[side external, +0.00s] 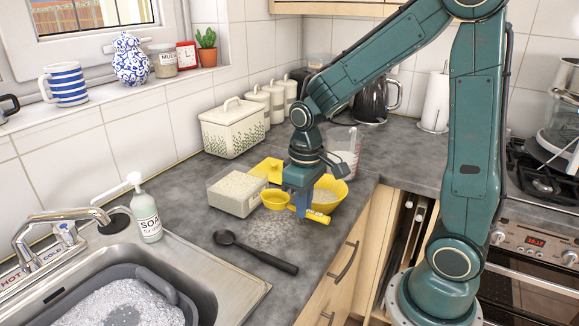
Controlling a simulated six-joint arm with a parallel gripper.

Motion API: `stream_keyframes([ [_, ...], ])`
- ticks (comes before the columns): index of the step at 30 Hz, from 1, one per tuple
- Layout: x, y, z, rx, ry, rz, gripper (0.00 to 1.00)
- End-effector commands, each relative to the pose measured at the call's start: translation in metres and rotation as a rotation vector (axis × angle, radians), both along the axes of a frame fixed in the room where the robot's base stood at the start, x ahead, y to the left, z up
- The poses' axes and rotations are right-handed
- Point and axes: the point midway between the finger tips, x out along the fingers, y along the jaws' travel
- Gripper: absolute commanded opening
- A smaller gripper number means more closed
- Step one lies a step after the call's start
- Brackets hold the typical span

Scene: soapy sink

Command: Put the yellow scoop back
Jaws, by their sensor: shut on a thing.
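The yellow scoop (275,200) is in the side external view, above the middle of the counter. Its bowl points left and its handle runs right, past my gripper's fingers. My gripper (301,205) points down and is shut on the scoop's handle. A white tub (236,194) with pale contents stands just left of the scoop's bowl. A yellow lid-like piece (267,169) lies behind the tub. A yellow bowl (331,191) is right behind my gripper and partly hidden by it.
A black spoon (257,252) lies on the counter in front, by scattered white powder (280,232). A clear measuring jug (345,145) stands behind the yellow bowl. The sink (190,270) with a soap bottle (146,215) is at left. A bread bin (233,127) stands at the back wall.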

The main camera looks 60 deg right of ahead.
Motion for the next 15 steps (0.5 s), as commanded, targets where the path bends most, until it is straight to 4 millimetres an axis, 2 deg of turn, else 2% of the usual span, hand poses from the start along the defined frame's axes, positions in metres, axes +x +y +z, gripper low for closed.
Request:
stream_keyframes([
  [3,-0.001,0.000,-0.017,0.000,0.003,0.000,0.00],
  [6,0.000,0.000,-0.024,0.000,0.001,0.000,0.00],
  [15,0.000,0.000,-0.029,0.000,0.000,0.000,0.00],
])
